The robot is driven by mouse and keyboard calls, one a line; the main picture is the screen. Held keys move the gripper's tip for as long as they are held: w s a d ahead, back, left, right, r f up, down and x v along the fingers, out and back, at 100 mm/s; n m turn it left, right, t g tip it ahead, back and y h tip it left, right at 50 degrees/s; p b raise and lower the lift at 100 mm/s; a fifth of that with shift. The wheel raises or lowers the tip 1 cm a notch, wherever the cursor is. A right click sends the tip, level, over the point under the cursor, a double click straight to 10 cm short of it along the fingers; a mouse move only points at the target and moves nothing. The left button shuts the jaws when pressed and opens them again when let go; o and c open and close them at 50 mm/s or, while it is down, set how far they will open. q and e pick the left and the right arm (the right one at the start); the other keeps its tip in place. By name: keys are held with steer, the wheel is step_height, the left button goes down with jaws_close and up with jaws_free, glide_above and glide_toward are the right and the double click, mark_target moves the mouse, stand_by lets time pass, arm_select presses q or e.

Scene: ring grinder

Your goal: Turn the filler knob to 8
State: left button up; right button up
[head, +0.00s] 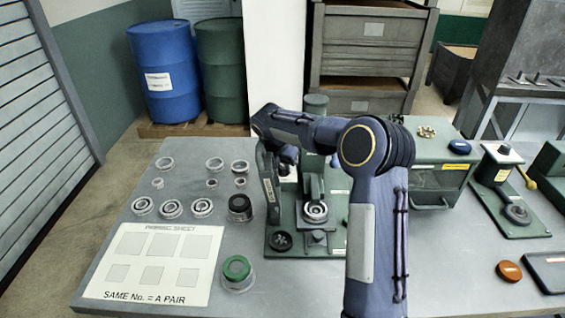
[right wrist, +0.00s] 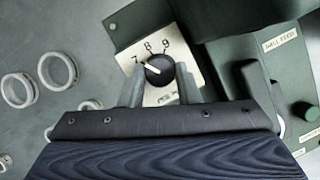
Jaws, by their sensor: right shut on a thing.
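The filler knob (right wrist: 159,71) is a round black knob on a pale dial plate (right wrist: 162,95) in the right wrist view. The plate shows the numbers 7, 8 and 9 along its far side. The knob's white pointer line points left and slightly up, at about the 7. My right gripper (right wrist: 160,84) is shut on the knob, one finger on each side. My left gripper is not in view.
Several metal rings (head: 171,209) lie on the grey table to the left. A white pairing sheet (head: 155,262) and a green-topped cup (head: 237,270) are in front. A green box (head: 438,178) and a press (head: 510,205) stand to the right.

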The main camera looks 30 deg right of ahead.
steer(key=m+p, duration=0.1)
steer(key=m+g+p, duration=0.1)
steer(key=m, duration=0.1)
steer(key=shift+w+a+r+h+p, duration=0.1)
steer(key=shift+w+r+h+p, duration=0.1)
steer(key=shift+h+p, duration=0.2)
steer(key=shift+f+m+g+p, duration=0.15)
steer(key=shift+m+g+p, duration=0.55)
steer(key=shift+m+p, duration=0.75)
steer(key=shift+m, duration=0.35)
steer(key=o, duration=1)
steer(key=shift+c, duration=0.2)
steer(key=b+v, duration=0.1)
steer(key=v, duration=0.6)
steer(key=shift+r, duration=0.3)
steer(key=shift+a, duration=0.1)
